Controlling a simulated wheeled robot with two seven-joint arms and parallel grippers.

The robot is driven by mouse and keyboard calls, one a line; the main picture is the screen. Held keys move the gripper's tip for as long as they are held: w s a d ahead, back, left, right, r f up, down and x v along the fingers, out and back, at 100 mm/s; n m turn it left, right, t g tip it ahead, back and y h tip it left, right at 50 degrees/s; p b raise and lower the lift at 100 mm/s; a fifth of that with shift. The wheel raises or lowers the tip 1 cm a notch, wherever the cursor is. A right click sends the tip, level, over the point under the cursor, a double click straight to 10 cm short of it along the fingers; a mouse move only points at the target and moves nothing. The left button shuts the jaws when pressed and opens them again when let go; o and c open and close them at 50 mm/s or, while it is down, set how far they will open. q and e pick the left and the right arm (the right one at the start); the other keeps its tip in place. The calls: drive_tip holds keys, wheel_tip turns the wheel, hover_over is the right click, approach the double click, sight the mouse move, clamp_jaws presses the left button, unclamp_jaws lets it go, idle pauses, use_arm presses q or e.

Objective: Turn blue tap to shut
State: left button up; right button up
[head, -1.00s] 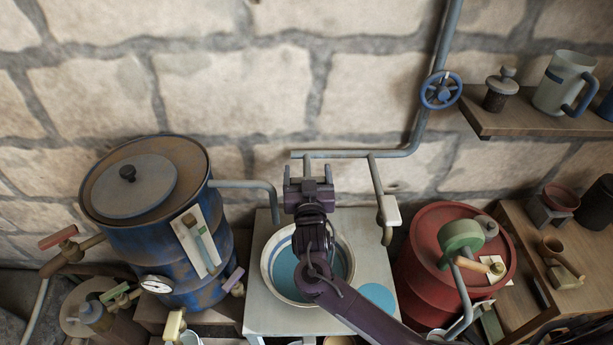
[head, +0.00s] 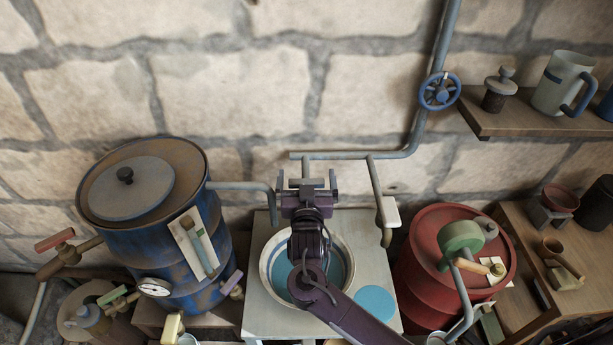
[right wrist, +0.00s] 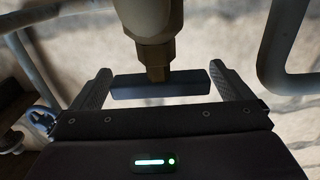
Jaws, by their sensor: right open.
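A short dark blue-grey bar handle (right wrist: 160,86) sits under a brass fitting (right wrist: 157,58) in the right wrist view; I take it as the blue tap. My right gripper (head: 308,183) is open at the wall pipe's left end, above the bowl. In the right wrist view its fingers (right wrist: 160,92) stand on either side of the bar, near its ends; I cannot tell whether they touch it. In the head view the tap is mostly hidden behind the gripper. My left gripper is not in view.
A pipe (head: 340,155) runs along the wall, with a blue handwheel (head: 440,91) higher up. A bowl (head: 340,252) stands on a pale table (head: 262,315). A blue barrel (head: 165,225) is left, a red barrel (head: 418,290) right. A second down-pipe (head: 377,185) hangs close to the right.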

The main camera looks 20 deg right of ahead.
drive_tip(key=b+v, duration=0.1)
drive_tip(key=v, duration=0.5)
drive_tip(key=shift+b, duration=0.3)
drive_tip(key=shift+s+a, duration=0.2)
drive_tip(key=shift+s, duration=0.25)
